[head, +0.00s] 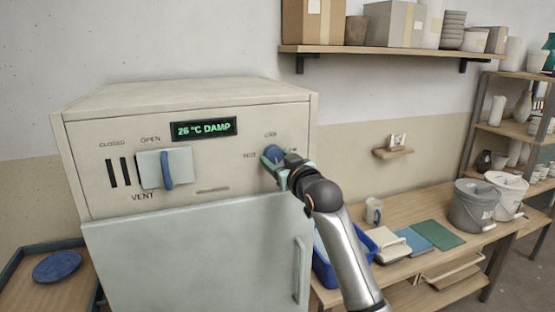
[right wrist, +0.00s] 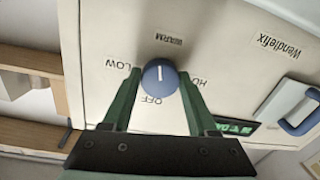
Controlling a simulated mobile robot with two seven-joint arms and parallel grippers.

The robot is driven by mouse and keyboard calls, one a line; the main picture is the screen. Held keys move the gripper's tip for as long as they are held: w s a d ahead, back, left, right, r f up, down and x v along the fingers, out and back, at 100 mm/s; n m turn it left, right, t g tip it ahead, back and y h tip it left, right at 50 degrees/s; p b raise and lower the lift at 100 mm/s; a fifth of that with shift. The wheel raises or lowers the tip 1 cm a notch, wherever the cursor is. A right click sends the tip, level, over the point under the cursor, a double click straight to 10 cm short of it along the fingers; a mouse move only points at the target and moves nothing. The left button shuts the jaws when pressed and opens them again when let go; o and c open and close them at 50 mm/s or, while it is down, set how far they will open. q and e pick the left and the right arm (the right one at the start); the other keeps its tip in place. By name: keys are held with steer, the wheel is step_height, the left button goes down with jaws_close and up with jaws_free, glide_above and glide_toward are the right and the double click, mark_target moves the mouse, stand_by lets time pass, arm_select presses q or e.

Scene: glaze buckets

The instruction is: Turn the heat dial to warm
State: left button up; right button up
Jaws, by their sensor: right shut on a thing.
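The heat dial (head: 272,153) is a round blue knob on the front panel of the cream kiln cabinet (head: 200,94), right of its display. In the right wrist view the dial (right wrist: 160,80) sits among the labels WARM, HOT, OFF and LOW, seen upside down. Its white mark stands upright in that view, in line with WARM (right wrist: 169,39) at the top and OFF at the bottom. My right gripper (head: 284,164) is shut on the dial, with a green finger on each side, as its wrist view (right wrist: 160,76) shows. My left gripper is out of view.
The display (head: 203,128) reads 26 °C DAMP. A vent slider with a blue handle (head: 167,170) is at the left. The cabinet door (head: 200,255) below appears shut. A workbench (head: 440,215) with buckets, a mug and a blue tray stands at the right.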

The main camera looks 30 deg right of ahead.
steer(key=shift+m, duration=1.6)
steer(key=o, duration=1.4)
steer(key=s, duration=0.4)
steer(key=s+a+b, duration=0.1)
steer(key=s, duration=0.3)
steer(key=s+a+b, duration=0.1)
steer(key=s, duration=0.3)
steer(key=shift+s+a, duration=0.15)
